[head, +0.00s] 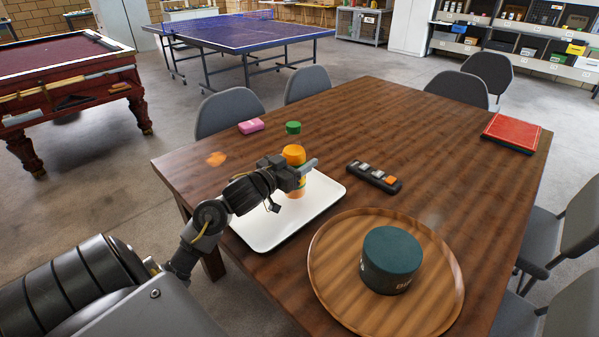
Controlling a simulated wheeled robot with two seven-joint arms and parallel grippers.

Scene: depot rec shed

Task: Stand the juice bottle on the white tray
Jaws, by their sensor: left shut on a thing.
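The juice bottle (294,156) is orange with a green cap and stands upright in the head view. My left gripper (303,170) is shut on it around its middle. The bottle is over the far part of the white tray (268,231), which lies on the wooden table. I cannot tell whether its base touches the tray, as the gripper hides part of the bottle. My right gripper is not in view.
A round wooden tray (335,283) with a dark green round container (392,259) is right of the white tray. The table's far middle is clear.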

